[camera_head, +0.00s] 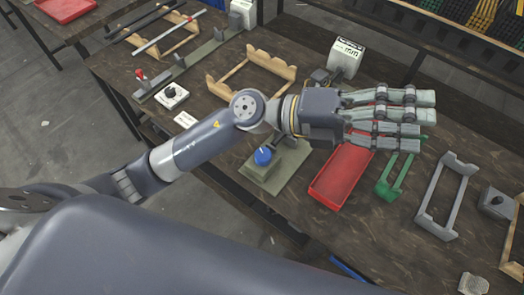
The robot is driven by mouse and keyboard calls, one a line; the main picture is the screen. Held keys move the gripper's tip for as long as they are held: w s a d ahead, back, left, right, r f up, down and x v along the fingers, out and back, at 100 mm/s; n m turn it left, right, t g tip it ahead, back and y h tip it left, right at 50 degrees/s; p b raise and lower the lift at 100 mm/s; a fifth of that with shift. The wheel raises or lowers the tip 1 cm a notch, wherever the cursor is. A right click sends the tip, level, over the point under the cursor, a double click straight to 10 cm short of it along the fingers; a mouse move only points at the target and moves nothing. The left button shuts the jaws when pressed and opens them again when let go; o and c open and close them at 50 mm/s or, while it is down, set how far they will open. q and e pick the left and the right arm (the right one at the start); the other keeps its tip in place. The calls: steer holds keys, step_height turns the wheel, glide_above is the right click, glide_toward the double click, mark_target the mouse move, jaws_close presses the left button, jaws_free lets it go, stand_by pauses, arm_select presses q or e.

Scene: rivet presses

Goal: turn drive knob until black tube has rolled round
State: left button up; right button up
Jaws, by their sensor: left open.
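My left gripper (416,114) reaches in from the left and points right, its fingers apart and empty, above the red tray and green rack. A small white box with a black knob (172,93) stands on the left part of the table; a blue ball knob (263,156) sits on an olive base just below my left wrist. I cannot tell which one is the drive knob. A thin black bar (150,20) lies at the top left beside a silver rod (166,35); I cannot tell whether it is the black tube. My right gripper is not in view.
A red tray (340,178), a green rack (400,176) and a grey frame (444,197) are on the table. A wooden rack (251,72) and a white box (346,56) stand behind my wrist. A red-tipped lever (139,75) is at left.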

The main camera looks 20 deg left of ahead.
arm_select(q)
step_height(320, 180, down, 8)
steer(key=s+m+g+y, duration=0.2)
steer(key=m+g+y, duration=0.1)
steer(key=m+y, duration=0.15)
steer(key=t+y, duration=0.3)
steer(key=y, duration=1.3)
glide_above(262, 155)
step_height(262, 155, down, 13)
step_height(262, 155, down, 10)
steer(key=shift+f+p, duration=0.25)
steer(key=shift+p, duration=0.8)
steer(key=c, duration=1.1)
